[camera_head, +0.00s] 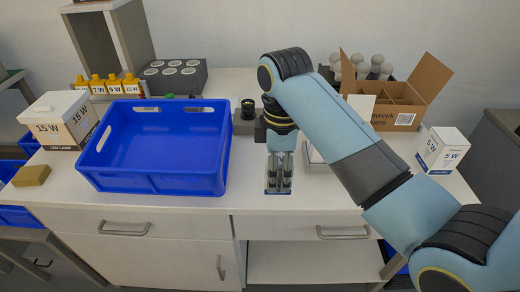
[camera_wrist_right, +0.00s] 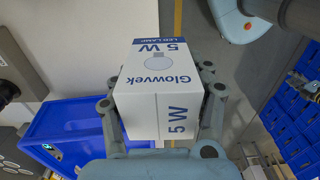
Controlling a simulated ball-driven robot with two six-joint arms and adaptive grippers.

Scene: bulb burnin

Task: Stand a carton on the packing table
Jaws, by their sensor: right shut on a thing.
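My right gripper (camera_head: 278,183) is shut on a white carton with blue lettering, Glowvek 5 W LED LAMP. The held carton (camera_wrist_right: 160,95) fills the middle of the right wrist view, between the two fingers of the gripper (camera_wrist_right: 160,98). In the head view my gripper hides most of it. It is at the front edge of the white packing table (camera_head: 250,203), right of the blue crate; I cannot tell whether it touches the table. Another 5 W carton (camera_head: 441,151) stands at the table's right end. A 15 W carton (camera_head: 50,130) stands at the left. My left gripper is not seen.
An empty blue crate (camera_head: 150,183) takes up the table's left middle. An open brown box (camera_head: 408,120) with dividers stands at the back right, near several bulbs (camera_head: 376,62). A tan block (camera_head: 31,175) lies front left. A grey socket block (camera_head: 172,78) stands behind the crate.

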